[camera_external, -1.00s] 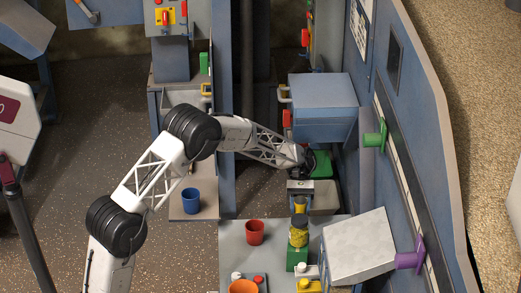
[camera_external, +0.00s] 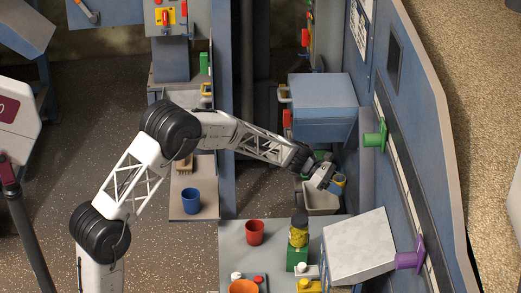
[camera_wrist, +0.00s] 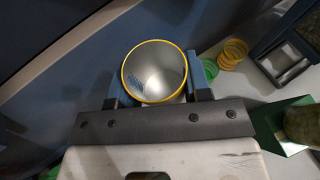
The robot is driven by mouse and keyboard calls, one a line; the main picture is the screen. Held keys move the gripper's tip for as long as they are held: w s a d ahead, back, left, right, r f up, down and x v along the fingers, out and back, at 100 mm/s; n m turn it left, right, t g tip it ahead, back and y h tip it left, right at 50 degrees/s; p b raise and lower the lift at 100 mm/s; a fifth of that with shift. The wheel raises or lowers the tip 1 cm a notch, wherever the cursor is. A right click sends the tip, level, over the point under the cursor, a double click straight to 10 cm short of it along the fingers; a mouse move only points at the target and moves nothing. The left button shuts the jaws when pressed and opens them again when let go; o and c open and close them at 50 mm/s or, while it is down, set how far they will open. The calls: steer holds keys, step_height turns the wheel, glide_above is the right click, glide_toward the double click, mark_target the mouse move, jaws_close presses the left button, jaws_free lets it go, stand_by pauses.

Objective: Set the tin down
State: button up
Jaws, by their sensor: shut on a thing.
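The tin (camera_wrist: 155,72) is an open, silver-lined cup with a yellow rim, held between the two blue fingers of my gripper (camera_wrist: 160,88) in the wrist view. Its mouth faces the wrist camera. In the external view the tin (camera_external: 339,182) is small and partly hidden by my gripper (camera_external: 334,182). My gripper is shut on it, tilted to the right, above or beside a light grey bin (camera_external: 322,201). I cannot tell whether the tin touches anything beneath it.
A yellow jar with a dark lid (camera_external: 298,236) stands on a green block (camera_external: 297,258). A red cup (camera_external: 255,232) and an orange bowl (camera_external: 243,287) are on the grey table (camera_external: 230,250). A blue cabinet (camera_external: 322,105) and a grey box (camera_external: 360,245) flank the bin.

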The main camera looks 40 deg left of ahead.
steer(key=shift+w+d+r+n+t, duration=0.1)
steer(key=shift+w+r+n+t, duration=0.4)
steer(key=shift+w+r+t, duration=0.25)
step_height(320, 180, down, 11)
steer(key=shift+w, duration=0.15)
steer(key=shift+f, duration=3.05)
steer(key=shift+f, duration=1.9)
